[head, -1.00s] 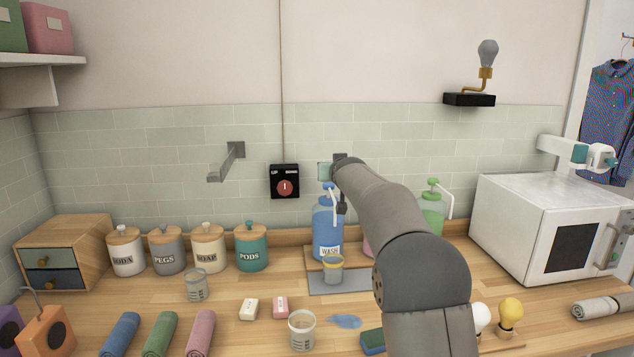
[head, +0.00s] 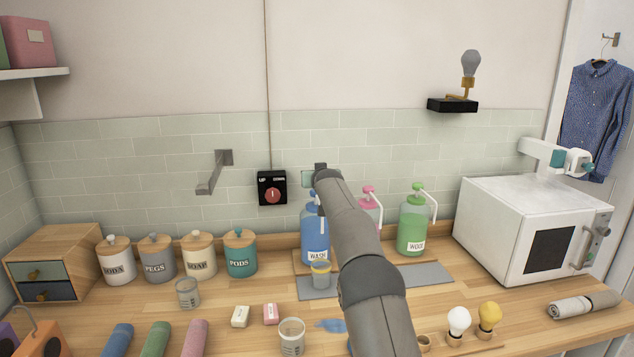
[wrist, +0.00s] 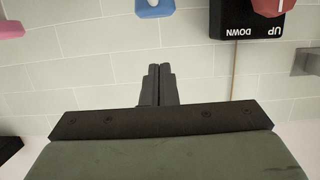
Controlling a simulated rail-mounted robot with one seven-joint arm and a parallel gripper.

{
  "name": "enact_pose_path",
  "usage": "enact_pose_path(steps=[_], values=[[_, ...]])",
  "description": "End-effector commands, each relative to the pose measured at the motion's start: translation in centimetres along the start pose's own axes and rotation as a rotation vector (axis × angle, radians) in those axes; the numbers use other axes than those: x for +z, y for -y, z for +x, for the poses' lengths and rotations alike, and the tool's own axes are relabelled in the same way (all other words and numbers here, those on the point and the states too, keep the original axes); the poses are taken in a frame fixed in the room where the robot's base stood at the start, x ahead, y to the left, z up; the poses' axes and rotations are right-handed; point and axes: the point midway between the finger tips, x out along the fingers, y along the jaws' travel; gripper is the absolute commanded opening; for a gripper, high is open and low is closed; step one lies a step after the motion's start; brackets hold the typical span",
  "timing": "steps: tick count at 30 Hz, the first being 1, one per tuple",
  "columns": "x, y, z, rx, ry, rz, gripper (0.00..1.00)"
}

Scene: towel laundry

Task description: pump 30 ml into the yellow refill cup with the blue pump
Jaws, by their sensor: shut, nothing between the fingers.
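The blue pump bottle (head: 312,240), labelled WASH, stands upright at the back of the counter. Its blue pump head also shows in the wrist view (wrist: 155,8). The yellow refill cup (head: 320,278), clear with a yellow band, stands in front of the bottle on a grey mat. My gripper (wrist: 157,70) is shut with its fingertips together and empty. It is high, close to the blue pump head; in the wrist view a gap shows between them. My arm hides the bottle's right side and most of its spout in the head view.
A pink pump bottle (head: 370,210) and a green one (head: 412,230) stand to the right. A black UP/DOWN switch box (head: 272,188) and a wall bracket (head: 212,172) are at left. Canisters, clear cups (head: 292,338) and a blue puddle (head: 331,325) share the counter.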

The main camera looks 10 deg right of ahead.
Motion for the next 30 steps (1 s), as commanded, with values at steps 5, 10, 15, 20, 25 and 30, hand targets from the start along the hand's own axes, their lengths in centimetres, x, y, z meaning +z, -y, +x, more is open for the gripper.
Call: enact_pose_path(steps=[5,10,15,20,25,30], values=[[1.8,0.0,0.7,0.000,0.002,0.002,0.00],[3.2,0.0,1.1,0.000,0.002,0.001,0.00],[3.9,0.0,1.2,0.000,0.000,0.001,0.00],[3.9,0.0,1.2,0.000,0.000,0.001,0.00],[4.2,0.0,1.3,0.000,0.000,0.000,0.00],[6.1,0.0,1.8,0.000,0.001,0.000,0.00]])
